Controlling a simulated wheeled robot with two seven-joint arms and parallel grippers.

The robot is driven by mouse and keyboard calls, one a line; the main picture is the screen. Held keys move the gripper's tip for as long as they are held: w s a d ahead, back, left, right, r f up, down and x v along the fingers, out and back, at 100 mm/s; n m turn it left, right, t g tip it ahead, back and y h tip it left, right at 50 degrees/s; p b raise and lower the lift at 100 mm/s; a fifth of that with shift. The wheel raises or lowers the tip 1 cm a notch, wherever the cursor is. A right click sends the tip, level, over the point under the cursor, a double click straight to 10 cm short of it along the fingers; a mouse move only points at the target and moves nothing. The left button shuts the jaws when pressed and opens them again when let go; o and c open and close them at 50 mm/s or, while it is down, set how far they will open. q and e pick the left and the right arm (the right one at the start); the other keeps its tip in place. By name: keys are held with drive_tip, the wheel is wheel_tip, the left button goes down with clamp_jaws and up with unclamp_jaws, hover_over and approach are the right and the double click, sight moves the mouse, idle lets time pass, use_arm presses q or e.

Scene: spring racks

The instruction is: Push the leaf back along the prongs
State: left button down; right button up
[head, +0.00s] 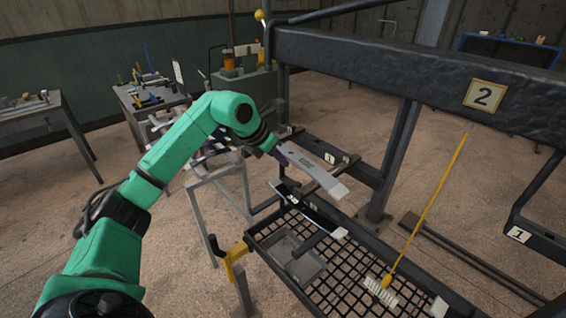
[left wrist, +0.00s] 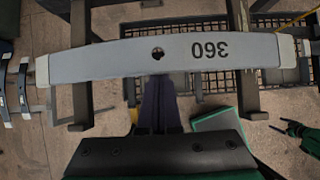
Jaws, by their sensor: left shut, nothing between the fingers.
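The leaf is a long grey, slightly curved bar (head: 312,170) with pale end caps, lying across the rack's prongs. In the left wrist view the leaf (left wrist: 115,62) spans almost the full width, with a dark centre hole and an upside-down "360". Two prongs run under it, one left (left wrist: 82,103) and one right (left wrist: 251,98). My left gripper (head: 276,152) is shut and empty at the leaf's near long side. In the left wrist view its fingertips (left wrist: 159,82) point at the leaf's middle, just below the hole; I cannot tell whether they touch.
A dark leaf (head: 308,210) lies lower, above a mesh shelf (head: 350,285). A yellow-handled brush (head: 381,289) leans at the right. Tables (head: 150,98) stand back left.

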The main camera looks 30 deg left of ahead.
sight(293, 152)
use_arm(q)
drive_tip(key=shift+w+d+r+p, duration=0.15)
drive_tip(key=shift+w+d+p, duration=0.1)
drive_tip(key=shift+w+p, duration=0.55)
drive_tip(key=shift+w+d+p, duration=0.2)
drive_tip(key=shift+w+p, duration=0.4)
drive_tip(key=shift+w+d+p, duration=0.2)
drive_tip(key=shift+w+p, duration=0.35)
drive_tip(key=shift+w, duration=0.05)
drive_tip(key=b, duration=0.1)
drive_tip(key=s+b, duration=0.2)
drive_tip(key=shift+s+a+f, duration=0.1)
drive_tip(key=shift+a+f, duration=0.3)
drive_tip(key=shift+s+r, duration=0.2)
drive_tip(key=shift+s, duration=0.1)
